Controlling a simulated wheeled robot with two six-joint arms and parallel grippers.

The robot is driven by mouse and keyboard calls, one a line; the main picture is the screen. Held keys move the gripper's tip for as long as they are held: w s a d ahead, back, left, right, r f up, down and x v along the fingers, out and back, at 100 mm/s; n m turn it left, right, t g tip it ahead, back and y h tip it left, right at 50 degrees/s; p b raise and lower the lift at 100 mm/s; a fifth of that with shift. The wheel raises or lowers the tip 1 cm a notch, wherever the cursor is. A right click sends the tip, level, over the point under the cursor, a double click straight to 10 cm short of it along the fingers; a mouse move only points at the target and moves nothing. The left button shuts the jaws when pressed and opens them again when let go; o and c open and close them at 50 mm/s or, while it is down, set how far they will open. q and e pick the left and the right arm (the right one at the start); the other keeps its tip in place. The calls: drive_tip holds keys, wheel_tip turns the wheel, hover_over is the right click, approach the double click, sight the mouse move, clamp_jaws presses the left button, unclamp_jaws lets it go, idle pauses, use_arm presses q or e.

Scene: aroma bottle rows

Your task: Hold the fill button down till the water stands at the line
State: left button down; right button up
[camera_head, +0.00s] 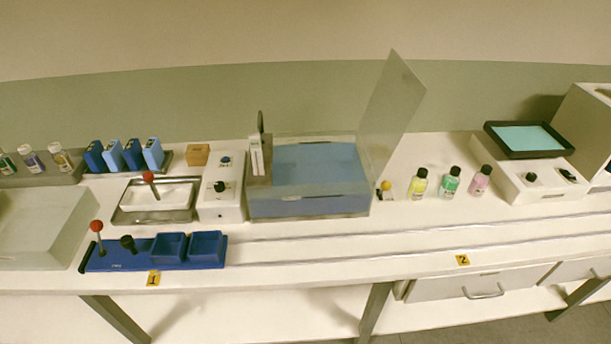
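A clear tank (310,206) with blue water (317,165) stands at the middle of the counter. Its clear lid (393,112) is tilted up at the right. A white control box (221,205) adjoins the tank's left side, with a black knob (220,187) and a small dark control (225,161) on top. I cannot tell which control is the fill button. A white upright strip (256,158) stands at the tank's left end; its marks are too small to read, and I cannot make out the fill line. Neither of my grippers is in view.
Yellow (418,186), green (450,184) and pink (480,182) bottles stand right of the tank. A blue base with bins (136,262) and a red-topped lever (97,227) lies front left. A metal tray (125,212) is behind it. The front right counter is mostly clear.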

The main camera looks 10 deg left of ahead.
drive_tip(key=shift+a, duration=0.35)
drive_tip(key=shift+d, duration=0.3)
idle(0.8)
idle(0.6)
